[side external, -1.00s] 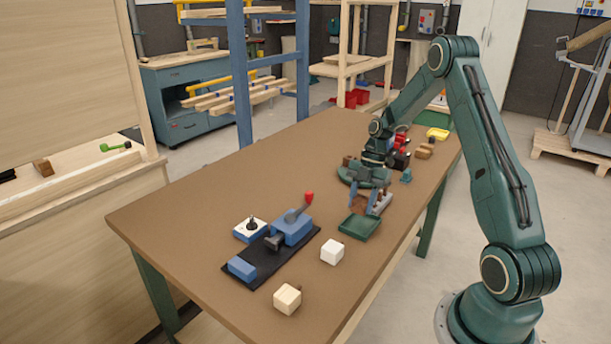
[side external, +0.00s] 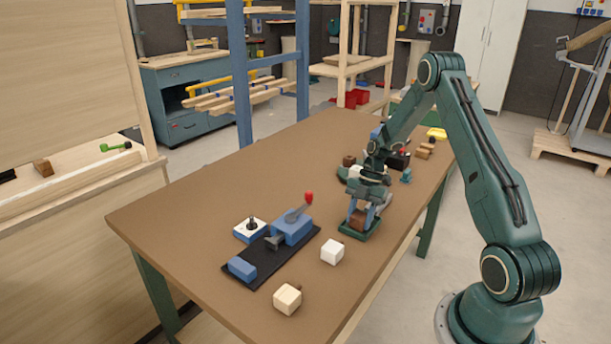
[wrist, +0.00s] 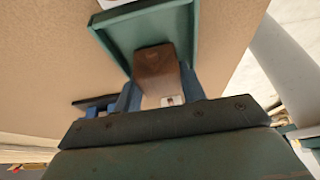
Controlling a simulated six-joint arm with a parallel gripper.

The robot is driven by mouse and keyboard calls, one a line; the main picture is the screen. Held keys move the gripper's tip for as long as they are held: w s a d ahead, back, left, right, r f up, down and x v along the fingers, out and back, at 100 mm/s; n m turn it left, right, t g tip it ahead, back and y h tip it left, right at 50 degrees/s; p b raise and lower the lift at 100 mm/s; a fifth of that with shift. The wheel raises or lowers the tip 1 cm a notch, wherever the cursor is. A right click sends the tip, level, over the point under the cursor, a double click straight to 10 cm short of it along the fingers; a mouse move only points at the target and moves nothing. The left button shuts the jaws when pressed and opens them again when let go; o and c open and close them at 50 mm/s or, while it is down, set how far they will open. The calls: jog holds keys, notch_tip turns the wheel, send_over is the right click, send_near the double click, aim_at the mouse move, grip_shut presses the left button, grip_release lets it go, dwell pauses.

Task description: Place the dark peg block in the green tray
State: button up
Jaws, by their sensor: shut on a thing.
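The dark brown block (side external: 358,218), which appears to be the dark peg block, is between the blue fingers of my gripper (side external: 361,212). My gripper is shut on the block, and no peg can be made out on it. The green tray (side external: 372,235) lies on the table directly under the block. In the wrist view the block (wrist: 155,62) overlaps the near part of the tray (wrist: 118,37). I cannot tell whether the block touches the tray floor. The gripper hides part of the tray.
A white cube (side external: 332,252) stands just in front of the tray. A pale wood block (side external: 287,299) is nearer the front. A blue clamp with a red-knobbed lever (side external: 292,228) is to the left. Several small objects stand behind my gripper.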

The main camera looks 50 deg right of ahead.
jog(key=shift+f, duration=0.1)
jog(key=o, duration=0.7)
jog(key=v, duration=1.2)
dwell(0.4)
